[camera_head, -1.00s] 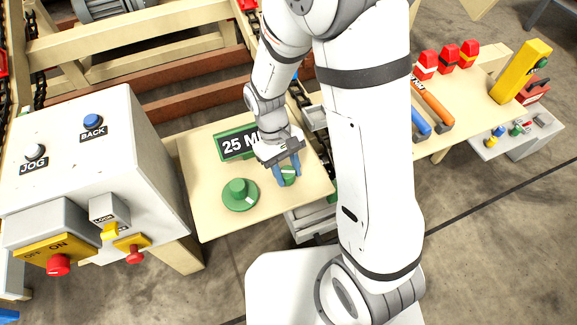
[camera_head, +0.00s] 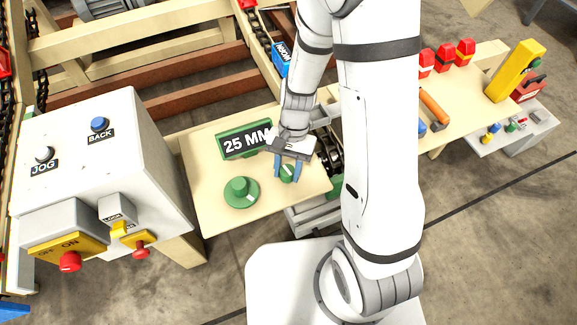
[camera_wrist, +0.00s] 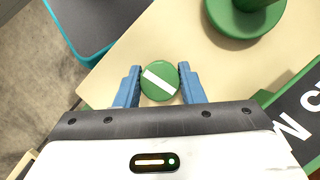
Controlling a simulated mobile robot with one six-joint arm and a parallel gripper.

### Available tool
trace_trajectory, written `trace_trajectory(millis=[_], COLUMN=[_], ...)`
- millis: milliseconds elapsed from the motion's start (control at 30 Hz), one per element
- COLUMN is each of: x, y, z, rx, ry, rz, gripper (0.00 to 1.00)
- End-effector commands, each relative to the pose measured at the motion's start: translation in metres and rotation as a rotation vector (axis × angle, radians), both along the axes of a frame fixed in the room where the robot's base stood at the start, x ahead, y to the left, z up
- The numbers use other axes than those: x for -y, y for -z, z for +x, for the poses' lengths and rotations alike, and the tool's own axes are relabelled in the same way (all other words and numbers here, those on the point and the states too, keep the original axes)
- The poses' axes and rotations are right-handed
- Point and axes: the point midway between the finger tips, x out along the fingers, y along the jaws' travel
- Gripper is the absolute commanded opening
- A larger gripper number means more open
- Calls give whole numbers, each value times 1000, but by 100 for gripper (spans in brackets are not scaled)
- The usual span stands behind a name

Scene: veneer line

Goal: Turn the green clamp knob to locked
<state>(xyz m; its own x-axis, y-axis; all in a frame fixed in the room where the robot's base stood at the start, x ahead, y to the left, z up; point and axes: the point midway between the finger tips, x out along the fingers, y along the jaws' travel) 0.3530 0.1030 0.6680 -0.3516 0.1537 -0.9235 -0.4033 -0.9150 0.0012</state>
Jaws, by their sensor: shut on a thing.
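A small round green knob (camera_head: 289,172) with a white stripe stands on a pale board (camera_head: 222,215). My gripper (camera_head: 288,177) is over it, with its two blue fingers on either side, shut on the knob. In the wrist view the same knob (camera_wrist: 159,82) sits between the fingertips, its white stripe slanting from upper left to lower right. I see no locked or unlocked mark beside it. A larger green knob (camera_head: 240,190) on a round base stands to its left, apart from my gripper.
A green "25 MM" sign (camera_head: 245,140) stands behind the knobs. A grey control box (camera_head: 95,160) with buttons and switches is at left. A pale bench (camera_head: 470,105) with tools is at right. A roller chain and rails lie behind.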

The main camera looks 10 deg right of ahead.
Motion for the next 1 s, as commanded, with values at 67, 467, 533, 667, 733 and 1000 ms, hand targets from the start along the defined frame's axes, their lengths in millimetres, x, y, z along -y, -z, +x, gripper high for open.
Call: trace_trajectory(millis=[67, 467, 533, 667, 733, 1000], x=[1, 0, 0, 0, 0, 0], y=[-1, -1, -1, -1, -1, -1], z=[3, 4, 4, 4, 4, 4], rx=[10, 12, 12, 12, 12, 12], ry=[55, 204, 213, 220, 221, 220], rz=[0, 1, 1, 1, 1, 1], gripper=[13, 13, 13, 13, 13, 38])
